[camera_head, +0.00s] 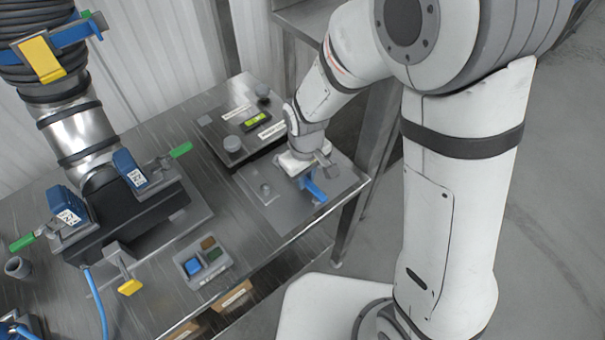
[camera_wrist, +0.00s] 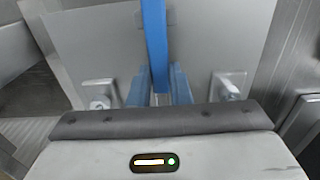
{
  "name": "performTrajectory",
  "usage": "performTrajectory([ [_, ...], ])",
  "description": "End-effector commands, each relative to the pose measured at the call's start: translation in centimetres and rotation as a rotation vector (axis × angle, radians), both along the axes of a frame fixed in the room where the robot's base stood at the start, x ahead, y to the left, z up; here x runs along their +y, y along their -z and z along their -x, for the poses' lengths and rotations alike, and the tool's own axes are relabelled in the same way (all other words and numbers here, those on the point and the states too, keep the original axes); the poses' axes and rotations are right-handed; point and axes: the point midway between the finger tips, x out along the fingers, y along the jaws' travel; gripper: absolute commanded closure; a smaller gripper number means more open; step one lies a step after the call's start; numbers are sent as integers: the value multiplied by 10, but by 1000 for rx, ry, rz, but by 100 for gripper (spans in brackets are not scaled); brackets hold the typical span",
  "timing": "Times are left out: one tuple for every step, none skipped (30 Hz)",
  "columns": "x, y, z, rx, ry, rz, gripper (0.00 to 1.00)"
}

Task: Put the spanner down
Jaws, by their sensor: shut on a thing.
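The spanner (camera_wrist: 154,40) shows in the wrist view as a long blue bar running up and away from between my fingers. My gripper (camera_wrist: 159,97) is shut on it. In the head view my gripper (camera_head: 308,176) is low over the front right corner of the steel bench, at a grey plate (camera_head: 262,207). Blue parts show below it there, and I cannot tell spanner from fingers. Whether the spanner touches the plate is not clear. Its far end is out of the wrist view.
A small tray of coloured blocks (camera_head: 203,262) lies to the left on the bench (camera_head: 160,135). A large clamp fixture (camera_head: 125,215) with a hose fills the bench's left. The bench edge is close to my gripper.

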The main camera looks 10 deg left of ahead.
Motion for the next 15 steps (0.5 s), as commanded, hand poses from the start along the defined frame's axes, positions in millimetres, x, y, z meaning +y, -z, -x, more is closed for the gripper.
performTrajectory([
  [0,0,0,-1,0,-1,100],
  [0,0,0,-1,0,-1,100],
  [0,0,0,-1,0,-2,100],
  [0,0,0,-1,0,-1,100],
  [0,0,0,-1,0,-1,100],
  [0,0,0,-1,0,-1,100],
  [0,1,0,-1,0,-1,100],
  [0,2,0,-1,0,-1,100],
  [0,4,0,-1,-1,-1,100],
  [0,5,0,-1,-1,-1,100],
  [0,3,0,-1,-1,-1,80],
  [0,3,0,-1,-1,-1,77],
  [0,3,0,-1,-1,-1,74],
  [0,3,0,-1,-1,-1,72],
  [0,3,0,-1,-1,-1,68],
])
